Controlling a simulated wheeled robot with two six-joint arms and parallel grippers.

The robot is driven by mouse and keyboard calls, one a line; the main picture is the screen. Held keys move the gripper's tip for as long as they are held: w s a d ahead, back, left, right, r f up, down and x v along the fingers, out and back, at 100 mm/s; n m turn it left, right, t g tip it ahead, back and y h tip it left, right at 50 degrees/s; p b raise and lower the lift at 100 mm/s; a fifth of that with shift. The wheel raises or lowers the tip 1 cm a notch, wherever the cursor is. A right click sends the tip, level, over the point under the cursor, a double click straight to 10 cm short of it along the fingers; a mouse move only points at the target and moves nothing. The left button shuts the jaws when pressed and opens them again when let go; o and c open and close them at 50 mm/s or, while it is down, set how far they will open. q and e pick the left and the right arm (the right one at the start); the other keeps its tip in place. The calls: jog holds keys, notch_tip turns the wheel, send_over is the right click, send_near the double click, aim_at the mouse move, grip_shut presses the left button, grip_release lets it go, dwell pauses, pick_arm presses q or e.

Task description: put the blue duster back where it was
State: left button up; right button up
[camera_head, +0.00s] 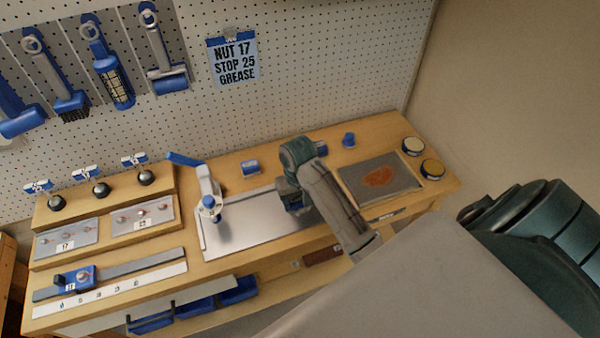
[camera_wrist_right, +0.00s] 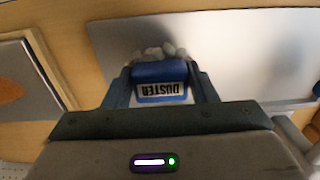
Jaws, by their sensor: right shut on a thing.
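The blue duster (camera_wrist_right: 161,80), labelled DUSTER, is between the two fingers of my right gripper (camera_wrist_right: 160,88) in the right wrist view. Its pale, fluffy end points away from the gripper, over the grey metal plate (camera_wrist_right: 220,60). In the head view my right gripper (camera_head: 291,200) is low over the right end of the plate (camera_head: 245,225). The duster is mostly hidden there by the gripper and arm. I cannot tell whether it touches the plate. My left gripper is not in view.
A blue-handled lever clamp (camera_head: 208,195) stands at the plate's left. A small blue block (camera_head: 250,167) and a blue cup (camera_head: 348,140) are behind. A tray with a rusty patch (camera_head: 365,195) and two round tins (camera_head: 432,169) are right. Blue tools (camera_head: 115,85) hang on the pegboard.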

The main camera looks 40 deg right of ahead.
aim_at(300, 202)
jog(key=shift+w+d+r, duration=0.1)
jog(key=shift+w+d, duration=0.1)
jog(key=shift+d, duration=0.1)
jog(key=shift+w+d, duration=0.1)
jog(key=shift+d, duration=0.15)
notch_tip(300, 202, down, 3)
jog(key=shift+w+d+p, duration=0.1)
jog(key=shift+w+p, duration=0.05)
jog(key=shift+p, duration=1)
jog(key=shift+f, duration=0.35)
jog(key=o, duration=0.7)
jog(key=shift+o, duration=0.9)
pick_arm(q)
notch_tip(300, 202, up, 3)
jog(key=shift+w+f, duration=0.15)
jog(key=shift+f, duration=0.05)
